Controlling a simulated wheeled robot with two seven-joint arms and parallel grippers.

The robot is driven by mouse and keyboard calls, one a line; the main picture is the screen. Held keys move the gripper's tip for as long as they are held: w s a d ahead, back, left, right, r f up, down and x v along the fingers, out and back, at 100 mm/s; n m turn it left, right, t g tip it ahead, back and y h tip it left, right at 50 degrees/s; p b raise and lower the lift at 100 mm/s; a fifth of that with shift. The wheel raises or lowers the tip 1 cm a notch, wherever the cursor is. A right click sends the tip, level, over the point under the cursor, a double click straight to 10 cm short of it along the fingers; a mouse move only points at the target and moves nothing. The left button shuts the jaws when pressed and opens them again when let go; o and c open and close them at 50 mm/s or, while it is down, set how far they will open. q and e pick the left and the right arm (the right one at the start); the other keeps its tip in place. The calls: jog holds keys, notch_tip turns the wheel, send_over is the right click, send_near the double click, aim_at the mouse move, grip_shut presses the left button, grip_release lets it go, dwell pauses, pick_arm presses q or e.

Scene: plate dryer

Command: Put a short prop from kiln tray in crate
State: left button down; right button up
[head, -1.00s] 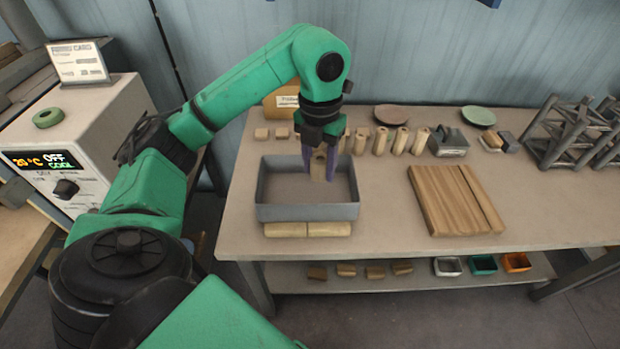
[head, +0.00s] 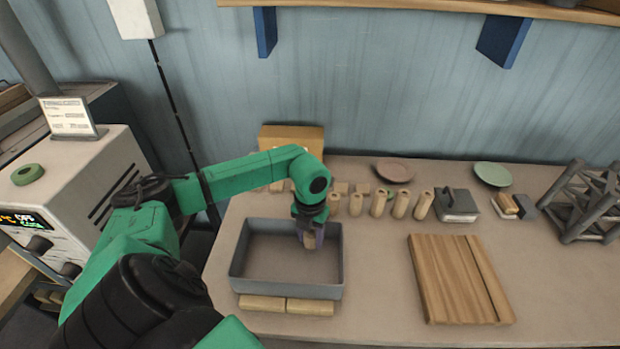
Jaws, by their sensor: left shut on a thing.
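My left gripper (head: 311,236) is shut on a small tan prop (head: 310,242), whose lower end shows below the purple fingers. It is at the right side of a grey open-topped box (head: 240,270) on the table; whether the prop touches its floor I cannot tell. The box looks empty otherwise. I cannot tell from its look whether it is the crate or the kiln tray. Several upright tan props (head: 401,205) stand in a row behind and to the right of the box. My right gripper is not in view.
Two lying tan blocks (head: 262,303) are in front of the box. A slatted wooden board (head: 455,280) lies at right. A pink plate (head: 394,171), a green plate (head: 492,174), a grey lidded block (head: 458,205) and a dark metal rack (head: 582,205) stand further back and right.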

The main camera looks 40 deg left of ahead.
aim_at(310, 247)
pick_arm(q)
jog(key=f, duration=0.2)
jog(key=f+p, duration=0.1)
jog(key=f, duration=0.1)
jog(key=shift+s+d+f, duration=0.1)
jog(key=shift+s, duration=0.1)
jog(key=shift+f, duration=0.15)
jog(key=shift+c, duration=1.8)
grip_release()
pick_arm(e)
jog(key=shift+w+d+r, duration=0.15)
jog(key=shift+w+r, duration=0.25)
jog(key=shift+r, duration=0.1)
pick_arm(q)
jog(key=shift+r, duration=0.2)
notch_tip(310, 247, up, 11)
jog(key=b, duration=0.4)
jog(key=shift+r, duration=0.45)
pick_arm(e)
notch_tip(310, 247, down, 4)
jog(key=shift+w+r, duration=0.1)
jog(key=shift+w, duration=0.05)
